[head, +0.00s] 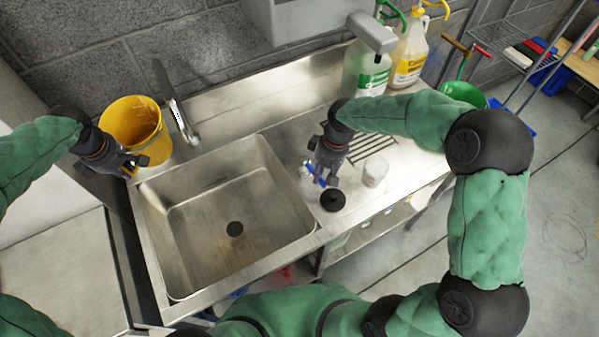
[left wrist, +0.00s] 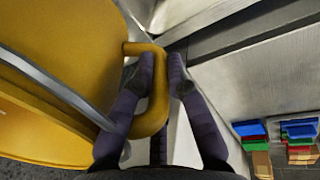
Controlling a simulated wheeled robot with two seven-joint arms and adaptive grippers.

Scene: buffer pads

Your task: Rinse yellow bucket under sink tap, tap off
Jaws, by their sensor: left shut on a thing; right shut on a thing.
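The yellow bucket (head: 134,122) is at the back left corner of the sink (head: 228,215), left of the tap (head: 180,115), with its opening up. I cannot tell whether it rests on the rim. My left gripper (head: 134,166) is shut on the bucket's side handle; the left wrist view shows the fingers (left wrist: 161,75) on either side of the yellow handle loop (left wrist: 152,118). No water stream shows at the tap; the basin is empty. My right gripper (head: 322,178) is over the counter right of the basin, shut on a small blue part (head: 314,171), mostly hidden.
A black round object (head: 333,200) and a whitish cup (head: 374,172) stand close to the right gripper. Jugs with green (head: 368,72) and yellow (head: 411,55) labels stand at the back right. A green bucket (head: 465,94) is beyond the counter. The basin is clear.

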